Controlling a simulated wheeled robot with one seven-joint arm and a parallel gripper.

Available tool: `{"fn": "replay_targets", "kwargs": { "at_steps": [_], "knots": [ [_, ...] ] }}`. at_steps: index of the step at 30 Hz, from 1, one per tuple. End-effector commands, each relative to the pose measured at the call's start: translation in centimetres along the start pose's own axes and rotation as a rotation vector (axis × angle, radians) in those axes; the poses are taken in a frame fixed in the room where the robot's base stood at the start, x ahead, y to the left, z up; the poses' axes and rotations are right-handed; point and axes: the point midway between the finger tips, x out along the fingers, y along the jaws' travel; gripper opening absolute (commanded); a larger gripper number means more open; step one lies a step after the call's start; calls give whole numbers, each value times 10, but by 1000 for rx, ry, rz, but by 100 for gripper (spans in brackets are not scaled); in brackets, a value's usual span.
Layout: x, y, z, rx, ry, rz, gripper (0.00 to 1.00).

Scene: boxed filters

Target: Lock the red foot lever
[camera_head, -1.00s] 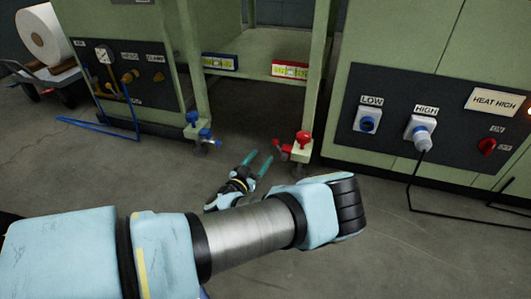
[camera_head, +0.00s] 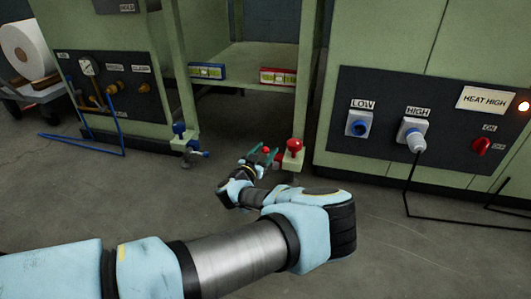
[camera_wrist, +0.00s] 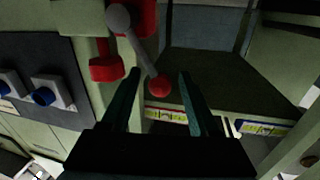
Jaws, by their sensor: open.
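The red foot lever (camera_head: 266,150) is at the foot of the right leg of the green stand, below a red knob (camera_head: 294,145). In the wrist view the lever is a grey rod ending in a red ball (camera_wrist: 160,87). My gripper (camera_head: 263,152) is low in front of that foot, with its teal fingers open. In the wrist view the ball appears between the two fingertips of my gripper (camera_wrist: 158,75), with a gap on each side. I cannot tell whether either finger touches it. Part of the lever is hidden behind the fingers in the head view.
The left leg has a blue foot lever (camera_head: 198,153) and blue knob. A control panel (camera_head: 440,120) with a hanging black cable is at right. Floor in front is clear.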

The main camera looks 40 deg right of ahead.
Motion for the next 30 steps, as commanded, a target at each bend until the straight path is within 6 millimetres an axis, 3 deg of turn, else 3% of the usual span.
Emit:
{"fn": "replay_targets", "kwargs": {
  "at_steps": [4, 20, 30],
  "knots": [
    [0, 0, 0, 0, 0, 0, 61],
    [0, 0, 0, 0, 0, 0, 2],
    [0, 0, 0, 0, 0, 1, 0]
  ]
}}
